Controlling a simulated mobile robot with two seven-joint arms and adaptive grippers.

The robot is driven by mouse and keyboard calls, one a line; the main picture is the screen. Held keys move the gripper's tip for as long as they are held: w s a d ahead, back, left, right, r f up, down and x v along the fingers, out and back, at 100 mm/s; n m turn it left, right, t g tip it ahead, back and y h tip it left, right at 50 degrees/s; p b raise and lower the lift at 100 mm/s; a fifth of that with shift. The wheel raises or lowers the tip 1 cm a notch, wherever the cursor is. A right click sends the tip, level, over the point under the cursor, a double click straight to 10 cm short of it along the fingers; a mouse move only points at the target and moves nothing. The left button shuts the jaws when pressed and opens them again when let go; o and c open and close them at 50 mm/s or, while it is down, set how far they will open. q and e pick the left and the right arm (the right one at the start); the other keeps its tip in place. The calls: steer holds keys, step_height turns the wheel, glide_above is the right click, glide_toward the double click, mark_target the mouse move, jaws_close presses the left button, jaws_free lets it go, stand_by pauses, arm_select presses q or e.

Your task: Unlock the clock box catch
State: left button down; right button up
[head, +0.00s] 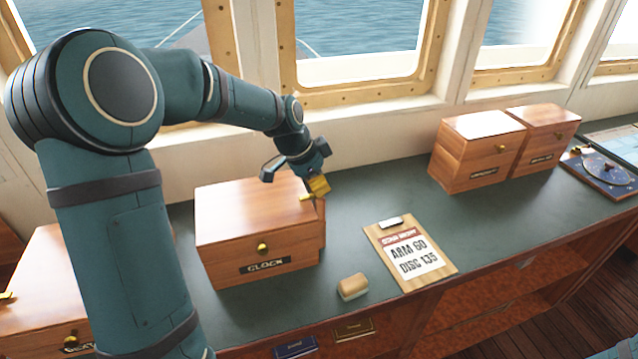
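The clock box (258,225) is a brown wooden box with a brass knob and a dark "CLOCK" label on its front. It stands on the green counter, and its lid looks down. A small brass catch (306,197) shows at the top of its right side. My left gripper (314,187) reaches down from above and behind to this right side. A yellow block-like part sits at its tip, right at the catch; whether it touches the catch is unclear. The finger gap is too small and hidden to judge. My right gripper is out of view.
Two wooden boxes (477,150) stand further right. Another box (38,285) is at the left, partly behind my arm. Windows line the back.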

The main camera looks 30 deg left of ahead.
arm_select(q)
steer(key=n+y, duration=0.1)
steer(key=n, duration=0.2)
steer(key=n+y, duration=0.1)
steer(key=n, duration=0.1)
steer(key=shift+d+n+t, duration=0.15)
steer(key=shift+n+t, duration=0.25)
steer(key=n+y, duration=0.1)
steer(key=n, duration=0.1)
steer(key=shift+f+n, duration=0.1)
steer(key=shift+n, duration=0.2)
steer(key=shift+n+y+b, duration=0.4)
steer(key=shift+n+b, duration=0.25)
steer(key=shift+n, duration=0.25)
steer(key=n+y+b, duration=0.1)
steer(key=n+b, duration=0.2)
steer(key=shift+f+n+g, duration=0.15)
steer(key=shift+n+g, duration=0.15)
steer(key=n+y+b, duration=0.1)
steer(key=n+b, duration=0.1)
steer(key=n, duration=0.1)
steer(key=shift+g, duration=0.4)
steer(key=shift+n+y, duration=0.3)
steer(key=shift+n, duration=0.3)
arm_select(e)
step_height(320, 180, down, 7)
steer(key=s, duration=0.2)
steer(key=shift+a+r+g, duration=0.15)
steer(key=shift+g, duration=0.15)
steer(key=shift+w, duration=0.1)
